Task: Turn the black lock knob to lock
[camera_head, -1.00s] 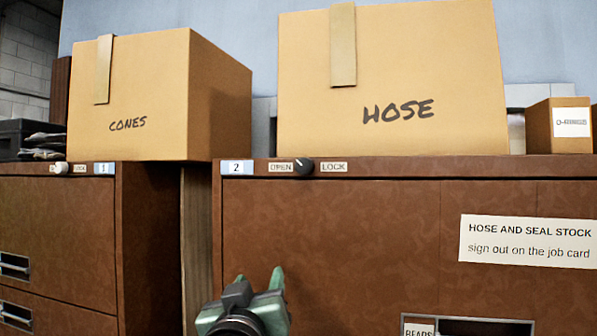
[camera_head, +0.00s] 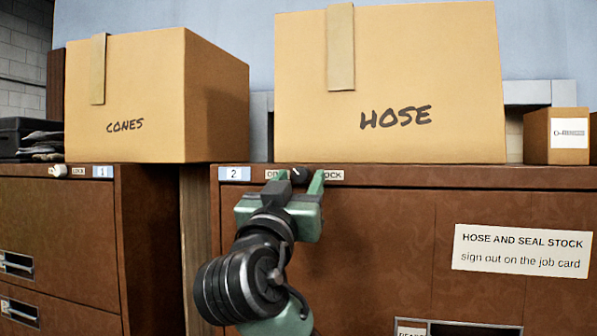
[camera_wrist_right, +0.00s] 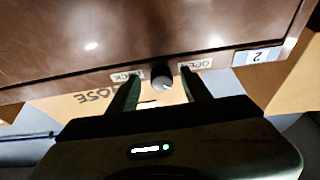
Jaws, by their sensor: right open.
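The black lock knob (camera_head: 299,174) sits on the top rail of brown cabinet 2 (camera_head: 370,215), between the OPEN label and the LOCK label (camera_head: 331,175). My right gripper (camera_head: 300,177) is open, with one green finger on each side of the knob, partly covering both labels. In the right wrist view the knob (camera_wrist_right: 162,79) shows between the two finger tips (camera_wrist_right: 160,75), with a gap on each side. Whether the fingers reach around its depth I cannot tell. The left gripper is out of view.
A HOSE box (camera_head: 390,85) and a small O-rings box (camera_head: 556,136) stand on cabinet 2. A CONES box (camera_head: 150,95) stands on cabinet 1 (camera_head: 60,230), which has a white knob (camera_head: 58,171). A narrow gap separates the cabinets.

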